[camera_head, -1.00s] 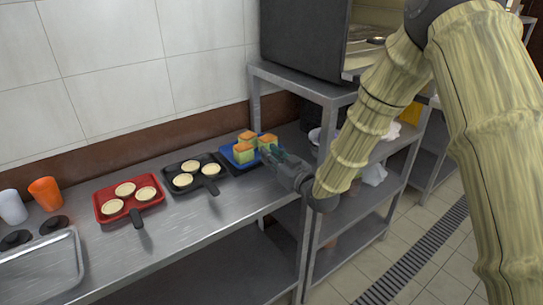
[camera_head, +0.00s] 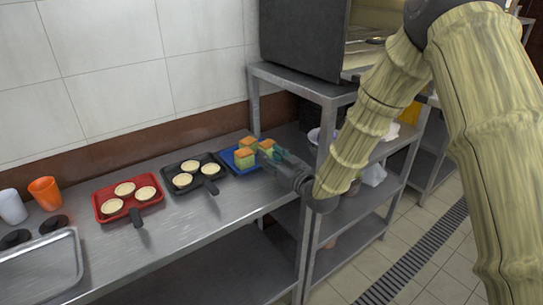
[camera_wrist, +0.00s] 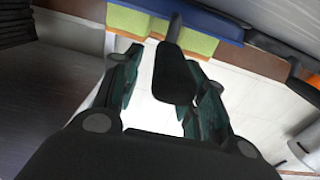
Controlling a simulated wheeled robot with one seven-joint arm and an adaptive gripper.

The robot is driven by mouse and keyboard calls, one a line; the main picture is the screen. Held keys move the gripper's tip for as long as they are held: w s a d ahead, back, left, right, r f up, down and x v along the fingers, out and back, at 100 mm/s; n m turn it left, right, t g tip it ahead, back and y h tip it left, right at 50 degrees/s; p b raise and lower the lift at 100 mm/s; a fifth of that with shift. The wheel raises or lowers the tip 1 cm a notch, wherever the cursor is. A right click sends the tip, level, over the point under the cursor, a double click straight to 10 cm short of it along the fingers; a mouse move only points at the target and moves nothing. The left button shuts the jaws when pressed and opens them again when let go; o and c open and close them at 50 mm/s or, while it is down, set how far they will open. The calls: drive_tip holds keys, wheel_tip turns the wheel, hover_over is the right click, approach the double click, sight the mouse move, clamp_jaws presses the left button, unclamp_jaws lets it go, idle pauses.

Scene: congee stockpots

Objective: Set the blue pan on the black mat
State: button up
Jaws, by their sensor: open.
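The blue pan (camera_head: 230,158) holds several orange-and-green cubes (camera_head: 246,153) and sits at the right end of the steel counter. In the wrist view the pan's blue wall (camera_wrist: 215,25) is at the top, and its black handle (camera_wrist: 174,75) points down between my fingers. My gripper (camera_head: 272,154) is open, with one finger on each side of the handle; it also shows in the wrist view (camera_wrist: 168,85). The black mat cannot be made out now; the pan covers the spot where a dark patch showed earlier.
A black pan (camera_head: 195,172) and a red pan (camera_head: 128,198), each with pale round pieces, stand left of the blue pan. Orange (camera_head: 45,193) and white (camera_head: 12,206) cups and a metal tray (camera_head: 42,265) are farther left. A shelf post (camera_head: 318,180) stands close right of my gripper.

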drive_tip(key=shift+s+f+p, duration=0.1)
drive_tip(key=shift+f+p, duration=0.05)
drive_tip(key=shift+p, duration=0.15)
drive_tip(key=shift+d, duration=0.1)
drive_tip(key=b+v, duration=0.1)
drive_tip(key=v, duration=1)
drive_tip(key=shift+s+r, duration=0.2)
drive_tip(key=shift+r, duration=0.2)
drive_tip(key=shift+d, duration=0.2)
drive_tip(key=s+d+f+m+g+h, duration=0.1)
drive_tip(key=s+d+f+g+h, duration=0.1)
drive_tip(key=s+f, duration=0.5)
drive_tip(key=s+d+f+m+g+h, duration=0.2)
drive_tip(key=d+f, duration=0.1)
drive_tip(key=f, duration=0.9)
drive_tip(key=s+d+f+m+g+h, duration=0.1)
drive_tip(key=s+d+f+g+h, duration=0.1)
drive_tip(key=s+f, duration=0.5)
drive_tip(key=s+d+f+m+g+h, duration=0.1)
drive_tip(key=s+d+f+g, duration=0.2)
drive_tip(key=s+f, duration=0.2)
drive_tip(key=s+d+f+m+g+h, duration=0.1)
drive_tip(key=s+f, duration=0.5)
drive_tip(key=s, duration=0.6)
drive_tip(key=s+d+f+m+g+h, duration=0.1)
drive_tip(key=s+d+f+g, duration=0.3)
drive_tip(key=s, duration=0.5)
drive_tip(key=shift+d+f+m+g+h, duration=0.3)
drive_tip(key=shift+f+g+h, duration=0.1)
drive_tip(key=shift+f+h, duration=0.5)
